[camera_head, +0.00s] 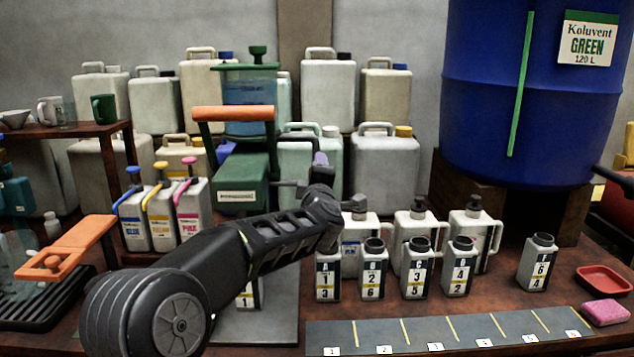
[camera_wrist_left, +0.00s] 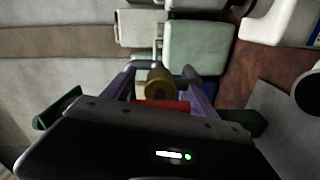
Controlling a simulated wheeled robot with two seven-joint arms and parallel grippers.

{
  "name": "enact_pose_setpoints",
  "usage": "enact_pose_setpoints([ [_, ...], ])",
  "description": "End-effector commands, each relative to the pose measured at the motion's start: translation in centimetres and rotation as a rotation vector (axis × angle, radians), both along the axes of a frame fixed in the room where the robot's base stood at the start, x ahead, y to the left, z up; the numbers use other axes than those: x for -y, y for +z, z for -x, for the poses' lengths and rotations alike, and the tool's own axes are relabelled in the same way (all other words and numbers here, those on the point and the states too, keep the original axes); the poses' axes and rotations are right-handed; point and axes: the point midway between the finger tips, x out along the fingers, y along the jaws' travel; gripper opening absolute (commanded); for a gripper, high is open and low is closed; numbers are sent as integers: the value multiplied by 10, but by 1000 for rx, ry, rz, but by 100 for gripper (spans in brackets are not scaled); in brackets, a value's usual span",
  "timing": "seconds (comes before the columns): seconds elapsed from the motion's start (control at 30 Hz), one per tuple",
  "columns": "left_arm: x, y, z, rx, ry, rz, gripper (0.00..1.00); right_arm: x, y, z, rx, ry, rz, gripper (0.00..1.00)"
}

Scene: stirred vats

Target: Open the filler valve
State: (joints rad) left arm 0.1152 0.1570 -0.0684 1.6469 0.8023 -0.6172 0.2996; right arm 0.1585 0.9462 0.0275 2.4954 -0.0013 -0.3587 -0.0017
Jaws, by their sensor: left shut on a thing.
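The filler (camera_head: 240,165) is a green stand with a blue-filled clear tank (camera_head: 247,92) and an orange bar (camera_head: 234,113) across its front. My left gripper (camera_head: 320,168) is beside its right side, reaching in over the table. In the left wrist view, my left gripper's purple fingers (camera_wrist_left: 160,85) stand either side of a brass-coloured knob (camera_wrist_left: 158,78) with a red part (camera_wrist_left: 163,105) below it. I take this to be the filler valve, and the gripper is shut on it. The contact is small and partly hidden. My right gripper is not in view.
Several labelled bottles (camera_head: 328,275) stand right of my forearm, with jugs (camera_head: 413,240) behind. Coloured pump bottles (camera_head: 160,215) stand left of the filler. A blue drum (camera_head: 480,90) is at back right. A numbered grey strip (camera_head: 450,333) lies in front.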

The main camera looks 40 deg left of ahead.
Motion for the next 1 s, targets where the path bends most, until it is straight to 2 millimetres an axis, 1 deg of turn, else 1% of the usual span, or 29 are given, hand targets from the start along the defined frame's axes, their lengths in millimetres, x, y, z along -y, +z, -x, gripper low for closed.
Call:
enact_pose_setpoints([
  [0.47, 0, 0, 0, 14, 0, 21, 26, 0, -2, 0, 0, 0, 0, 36],
  [0.5, 0, 0, 0, 14, 0, 21, 68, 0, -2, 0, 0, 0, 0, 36],
  [0.73, 0, 0, 0, 13, 0, 19, 86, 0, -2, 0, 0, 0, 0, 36],
  [1.0, 0, 0, 1, 13, 0, 18, 86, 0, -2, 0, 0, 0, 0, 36],
])
